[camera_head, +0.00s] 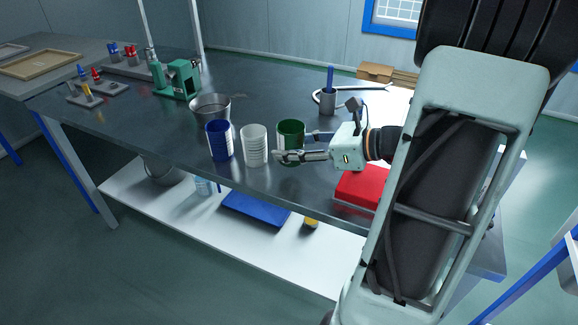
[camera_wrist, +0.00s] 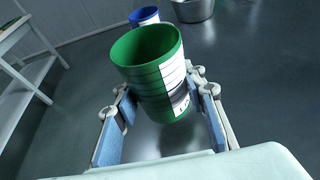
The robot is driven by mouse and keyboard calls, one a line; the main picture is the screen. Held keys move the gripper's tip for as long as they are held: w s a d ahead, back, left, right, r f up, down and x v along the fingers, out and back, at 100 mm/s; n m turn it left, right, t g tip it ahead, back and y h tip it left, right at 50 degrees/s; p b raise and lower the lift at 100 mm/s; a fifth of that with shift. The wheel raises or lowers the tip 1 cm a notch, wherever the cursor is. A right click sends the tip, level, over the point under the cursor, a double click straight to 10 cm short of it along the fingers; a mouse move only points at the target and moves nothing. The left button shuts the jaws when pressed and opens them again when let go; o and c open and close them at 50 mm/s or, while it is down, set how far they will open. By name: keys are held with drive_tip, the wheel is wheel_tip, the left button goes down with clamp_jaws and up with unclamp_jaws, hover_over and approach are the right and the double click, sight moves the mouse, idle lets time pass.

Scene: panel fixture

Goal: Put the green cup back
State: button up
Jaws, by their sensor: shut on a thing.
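The green cup (camera_head: 291,132) is upright near the front edge of the dark table, at the right end of a row with a white cup (camera_head: 254,145) and a blue cup (camera_head: 219,141). My gripper (camera_head: 290,156) reaches in from the right and is shut on the green cup. In the wrist view the green cup (camera_wrist: 148,62) sits between the two blue-padded fingers, with its open rim towards the camera. The blue cup (camera_wrist: 144,15) shows behind it; the white cup is not visible there. I cannot tell whether the green cup touches the table.
A metal bowl (camera_head: 210,106) stands behind the blue cup. A grey holder (camera_head: 327,101) with a blue tool stands behind my gripper. A red box (camera_head: 358,186) is at the right front, and a green machine (camera_head: 176,79) farther left. The table's left middle is clear.

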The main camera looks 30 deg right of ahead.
sight(300, 163)
drive_tip(key=shift+s+a+f, duration=0.15)
drive_tip(key=shift+a+f, duration=0.05)
drive_tip(key=shift+f, duration=0.15)
drive_tip(key=shift+a+f+b, duration=0.15)
drive_tip(key=shift+f+b, duration=0.5)
drive_tip(key=shift+f, duration=0.95)
drive_tip(key=shift+f, duration=0.15)
drive_tip(key=o, duration=1.4)
